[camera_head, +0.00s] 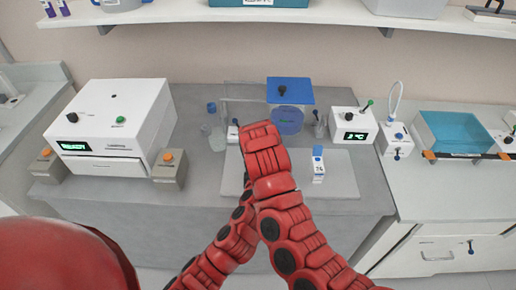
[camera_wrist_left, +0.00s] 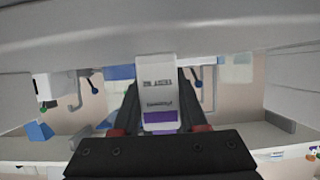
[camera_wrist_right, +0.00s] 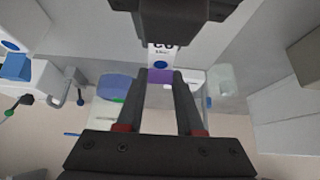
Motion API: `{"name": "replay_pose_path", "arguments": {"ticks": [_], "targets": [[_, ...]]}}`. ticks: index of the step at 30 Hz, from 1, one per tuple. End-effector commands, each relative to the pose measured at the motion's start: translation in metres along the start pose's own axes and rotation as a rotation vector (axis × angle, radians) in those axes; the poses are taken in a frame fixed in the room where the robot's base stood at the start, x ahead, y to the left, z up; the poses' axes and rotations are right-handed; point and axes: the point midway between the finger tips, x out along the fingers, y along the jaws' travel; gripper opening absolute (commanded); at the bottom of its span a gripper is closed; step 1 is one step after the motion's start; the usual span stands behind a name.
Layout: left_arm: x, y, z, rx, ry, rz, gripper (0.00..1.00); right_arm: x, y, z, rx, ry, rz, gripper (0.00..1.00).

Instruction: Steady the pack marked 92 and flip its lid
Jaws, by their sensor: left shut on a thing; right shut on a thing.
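A white pack with a purple end (camera_wrist_left: 158,95) sits between the fingers of my left gripper (camera_wrist_left: 158,88) in the left wrist view. Small print shows on its face. In the right wrist view, a white pack face with dark, partly cut-off digits (camera_wrist_right: 164,48) shows below my other gripper. I cannot read the full number. My right gripper (camera_wrist_right: 162,76) is shut at the purple part (camera_wrist_right: 160,75) of this pack. In the head view my red arms hide both grippers and this pack. Whether the lid is raised cannot be told.
A white pack with a blue lid (camera_head: 318,165) stands on the pale board (camera_head: 345,181) to the right. Behind are a blue-topped box (camera_head: 290,92), small glassware (camera_head: 217,140) and a display unit (camera_head: 354,132). A large white machine (camera_head: 112,120) stands left.

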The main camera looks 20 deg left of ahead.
Motion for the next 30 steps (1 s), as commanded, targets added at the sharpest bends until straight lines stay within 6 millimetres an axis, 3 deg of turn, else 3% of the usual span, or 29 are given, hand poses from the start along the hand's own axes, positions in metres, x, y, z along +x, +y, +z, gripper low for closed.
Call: {"name": "replay_pose_path", "arguments": {"ticks": [14,15,20,30], "targets": [[0.0,0.001,0.0,0.0,-0.001,0.003,0.0,-0.0014,-0.0021,0.0033,0.0,0.034,-0.003,0.0],[0.0,0.001,0.0,0.0,-0.001,0.002,0.0,-0.0014,-0.0022,0.0033,0.0,0.034,-0.003,0.38],[0.0,0.0008,0.0,0.0,-0.001,0.002,0.0,-0.0013,-0.0012,0.003,0.001,0.034,-0.002,0.67],[0.0,0.0005,0.0001,0.0,-0.001,0.001,0.0,-0.003,-0.0003,0.0022,0.002,0.036,0.0,0.68]]}}
